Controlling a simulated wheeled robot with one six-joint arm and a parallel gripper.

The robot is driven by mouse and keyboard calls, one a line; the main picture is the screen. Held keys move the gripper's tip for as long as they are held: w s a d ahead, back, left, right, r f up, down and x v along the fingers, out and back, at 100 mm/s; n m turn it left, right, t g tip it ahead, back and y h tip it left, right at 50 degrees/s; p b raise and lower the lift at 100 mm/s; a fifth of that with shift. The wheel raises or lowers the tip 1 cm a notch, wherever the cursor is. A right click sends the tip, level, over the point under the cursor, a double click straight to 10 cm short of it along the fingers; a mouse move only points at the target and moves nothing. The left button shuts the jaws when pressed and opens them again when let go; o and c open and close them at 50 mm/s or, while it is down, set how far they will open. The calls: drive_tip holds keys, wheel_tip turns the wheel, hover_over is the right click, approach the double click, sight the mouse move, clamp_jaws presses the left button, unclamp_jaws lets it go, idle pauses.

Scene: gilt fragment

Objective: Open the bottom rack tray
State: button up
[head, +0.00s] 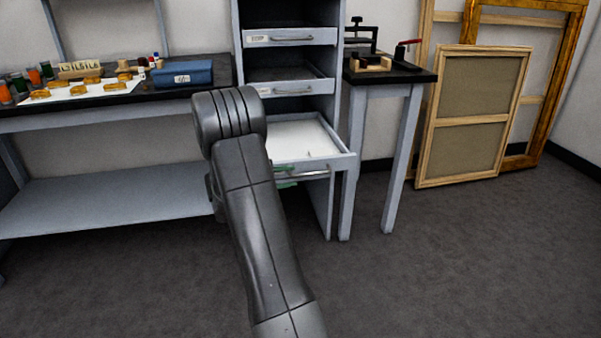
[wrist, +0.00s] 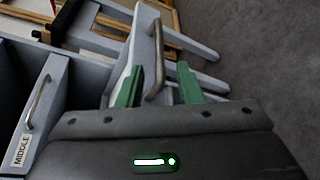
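The bottom rack tray (head: 349,157) stands pulled out from the rack, with its white inside showing. Its metal bar handle (head: 313,173) is on the front face, and my arm hides the tray's left part. In the wrist view the handle (wrist: 159,50) runs between the two green fingers of my gripper (wrist: 160,68). The fingers are apart, with a visible gap on both sides of the bar. In the head view only a bit of green finger (head: 286,178) shows at the handle's left end.
The middle tray (head: 310,89) and the tray above it (head: 315,37) are shut or nearly so. A side table (head: 424,77) with a press stands right of the rack, with wooden frames (head: 431,122) beyond. A workbench (head: 130,107) stands left. The floor in front is clear.

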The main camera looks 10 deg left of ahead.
sight(302, 174)
drive_tip(key=p+v, duration=0.1)
drive_tip(key=v, duration=0.6)
drive_tip(key=shift+a, duration=0.25)
drive_tip(key=shift+s, duration=0.1)
drive_tip(key=b+x, duration=0.3)
drive_tip(key=x, duration=0.9)
drive_tip(key=shift+d+f, duration=0.1)
drive_tip(key=shift+d, duration=0.3)
drive_tip(key=shift+w+d, duration=0.4)
drive_tip(key=shift+w, duration=0.25)
